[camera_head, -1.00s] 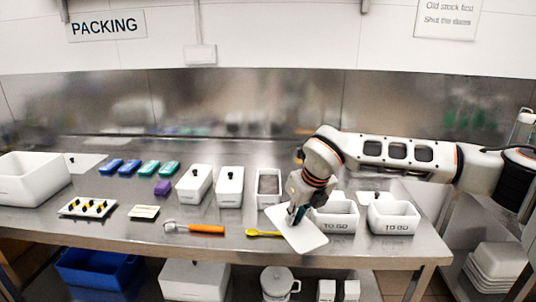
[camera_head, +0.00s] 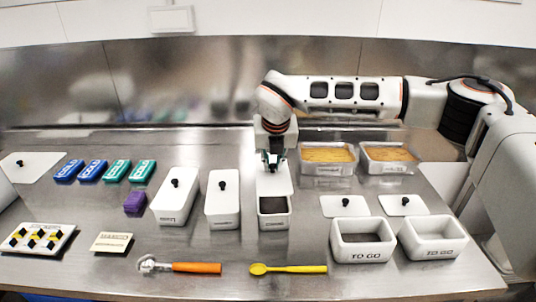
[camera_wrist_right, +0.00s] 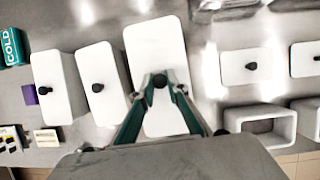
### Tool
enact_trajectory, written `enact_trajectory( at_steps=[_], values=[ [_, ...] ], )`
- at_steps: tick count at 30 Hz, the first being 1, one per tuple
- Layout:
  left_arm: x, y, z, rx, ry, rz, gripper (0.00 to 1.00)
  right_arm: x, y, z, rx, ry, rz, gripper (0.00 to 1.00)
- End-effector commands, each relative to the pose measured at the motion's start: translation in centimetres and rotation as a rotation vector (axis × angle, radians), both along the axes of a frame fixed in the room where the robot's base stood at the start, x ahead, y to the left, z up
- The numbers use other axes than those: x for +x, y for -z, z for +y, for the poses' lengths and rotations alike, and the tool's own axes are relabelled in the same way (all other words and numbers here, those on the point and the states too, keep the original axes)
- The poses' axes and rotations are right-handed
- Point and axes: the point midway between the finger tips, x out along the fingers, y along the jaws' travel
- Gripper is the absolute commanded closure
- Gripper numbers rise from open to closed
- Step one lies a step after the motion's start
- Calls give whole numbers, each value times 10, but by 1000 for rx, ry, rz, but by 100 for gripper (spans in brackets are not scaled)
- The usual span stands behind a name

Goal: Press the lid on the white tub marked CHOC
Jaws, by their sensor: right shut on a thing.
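My right gripper (camera_head: 272,166) is shut on the black knob of a white lid (camera_head: 281,181). In the right wrist view, its green fingers (camera_wrist_right: 160,82) close on the knob and the pale lid (camera_wrist_right: 158,40) extends around it. The lid is above the back part of a white tub (camera_head: 274,222) with dark brown contents showing at its front. The small label on the tub's front is too small to read. The lid looks set back from the tub's front rim; whether it touches the tub, I cannot tell. My left gripper is not in view.
Two lidded white tubs (camera_head: 176,201) (camera_head: 223,205) stand to the left. Two TO GO tubs (camera_head: 364,254) (camera_head: 432,250) stand to the right, one with dark contents, with two loose lids (camera_head: 344,205) behind. An orange-handled scoop (camera_head: 195,268) and yellow spoon (camera_head: 290,269) lie in front.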

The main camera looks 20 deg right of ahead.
Motion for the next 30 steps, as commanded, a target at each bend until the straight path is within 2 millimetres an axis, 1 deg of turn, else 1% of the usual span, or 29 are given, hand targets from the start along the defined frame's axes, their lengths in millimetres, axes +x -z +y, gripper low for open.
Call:
enact_trajectory(
  at_steps=[8,20,24,30],
  values=[
    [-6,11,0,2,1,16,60,0,9,0,0,-1,1,100],
    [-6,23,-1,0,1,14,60,0,44,-1,-1,0,1,100],
    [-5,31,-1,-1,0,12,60,0,56,0,0,0,1,100],
    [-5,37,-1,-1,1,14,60,0,64,0,0,-1,1,100]
  ],
)
